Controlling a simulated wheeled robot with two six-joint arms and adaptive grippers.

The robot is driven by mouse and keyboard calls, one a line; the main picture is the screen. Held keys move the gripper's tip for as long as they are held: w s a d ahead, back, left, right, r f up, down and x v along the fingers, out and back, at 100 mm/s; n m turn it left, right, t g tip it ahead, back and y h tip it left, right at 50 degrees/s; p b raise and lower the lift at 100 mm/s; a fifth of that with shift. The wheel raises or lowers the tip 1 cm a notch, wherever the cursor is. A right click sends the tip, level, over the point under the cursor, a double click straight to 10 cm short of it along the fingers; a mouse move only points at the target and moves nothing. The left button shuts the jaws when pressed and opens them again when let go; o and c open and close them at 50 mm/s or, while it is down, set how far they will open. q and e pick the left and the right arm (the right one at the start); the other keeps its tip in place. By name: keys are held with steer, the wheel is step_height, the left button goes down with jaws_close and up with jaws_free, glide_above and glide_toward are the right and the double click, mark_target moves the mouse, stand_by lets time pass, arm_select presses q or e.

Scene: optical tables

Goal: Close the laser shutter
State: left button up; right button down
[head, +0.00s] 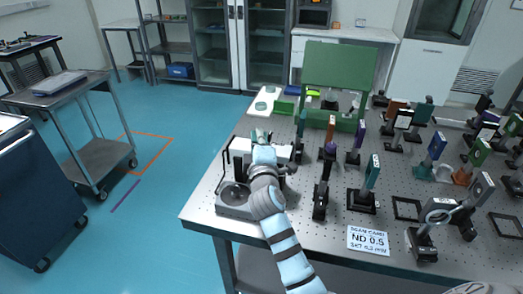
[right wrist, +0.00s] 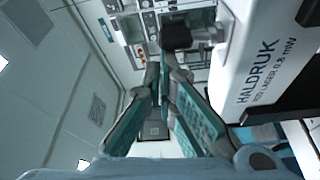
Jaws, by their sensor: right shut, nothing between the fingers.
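The laser is a white box (head: 240,147) at the near left of the optical table, partly hidden by my right arm. In the right wrist view its white side (right wrist: 262,70) fills the right, with the lettering "HALDRUK" and "LASER 0.8 mW". A dark rounded piece (right wrist: 176,37) shows beside the laser's far end, just past my fingertips; I cannot tell surely whether it is the shutter. My right gripper (head: 261,137) is over the laser in the head view. Its teal fingers (right wrist: 163,65) are shut and empty, alongside the housing. My left gripper is not in view.
The perforated optical table (head: 285,240) carries several posts and mounted optics right of the laser. A green panel (head: 335,65) stands at the back. A grey cart (head: 95,155) stands left, across open blue floor.

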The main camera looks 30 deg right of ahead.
steer(key=shift+s+d+f+m+b, duration=0.15)
steer(key=shift+f+m+b, duration=0.05)
steer(key=shift+m+b, duration=0.3)
steer(key=shift+r+p, duration=0.3)
steer(key=shift+p, duration=0.05)
steer(key=v, duration=0.7)
steer(key=shift+s+f, duration=0.25)
